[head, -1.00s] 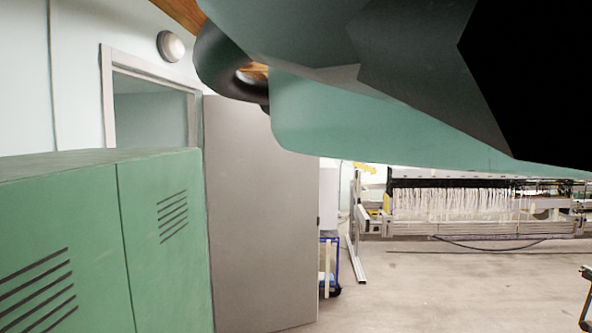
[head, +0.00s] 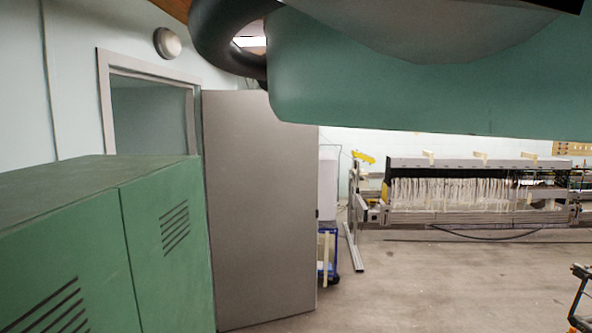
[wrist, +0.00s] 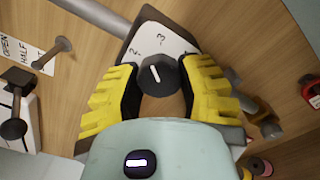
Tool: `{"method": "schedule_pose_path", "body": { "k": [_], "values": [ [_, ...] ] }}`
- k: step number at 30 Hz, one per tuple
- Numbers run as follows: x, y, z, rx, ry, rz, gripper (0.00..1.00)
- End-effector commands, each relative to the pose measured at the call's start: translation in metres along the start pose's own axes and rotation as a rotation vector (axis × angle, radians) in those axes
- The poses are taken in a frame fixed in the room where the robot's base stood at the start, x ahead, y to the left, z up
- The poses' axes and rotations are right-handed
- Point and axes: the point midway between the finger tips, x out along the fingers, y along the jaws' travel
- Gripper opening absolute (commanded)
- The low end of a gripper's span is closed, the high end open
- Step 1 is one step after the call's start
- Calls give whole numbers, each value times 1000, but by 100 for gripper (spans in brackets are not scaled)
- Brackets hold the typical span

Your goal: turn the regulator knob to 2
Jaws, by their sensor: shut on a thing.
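The regulator knob (wrist: 155,77) is dark and round with a white pointer line, seen in the wrist view. Behind it is a pale dial plate (wrist: 180,45) with a dark edge and the figures 2 and 3. The pointer line slants up and to the left, toward the side of the 2; I cannot tell if it lines up exactly. My gripper (wrist: 160,84) has its yellow ridged fingers on both sides of the knob and is shut on it. The lower part of the dial is hidden by the knob and fingers. The head view does not show the knob.
A peg (wrist: 50,53) and a dark lever (wrist: 14,127) stick out left of the dial, near an OPEN/HALF label (wrist: 18,60). A red part (wrist: 313,91) is at right. In the head view are green lockers (head: 165,235), a grey door (head: 260,210), a loom (head: 455,195) and open floor.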

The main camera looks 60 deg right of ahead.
Motion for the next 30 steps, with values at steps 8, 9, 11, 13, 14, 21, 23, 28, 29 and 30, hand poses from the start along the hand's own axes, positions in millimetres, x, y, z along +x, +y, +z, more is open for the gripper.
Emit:
{"method": "schedule_pose_path", "body": {
  "k": [8,9,11,13,14,21,23,28,29,30],
  "values": [
    [-1,2,-2,-259,12,-1,3],
    [-1,1,-2,-294,11,-1,3],
    [0,1,-2,-345,11,0,3],
    [-1,1,-2,-401,11,1,3],
    [-1,0,-2,-423,11,0,3],
    [-1,-1,-2,-564,10,1,3],
    [-1,-1,-2,-589,9,0,3],
    [0,-2,-2,-635,9,-1,3],
    [0,-3,-3,-640,9,-1,3],
    [0,-3,-3,-646,9,0,3]
  ]
}}
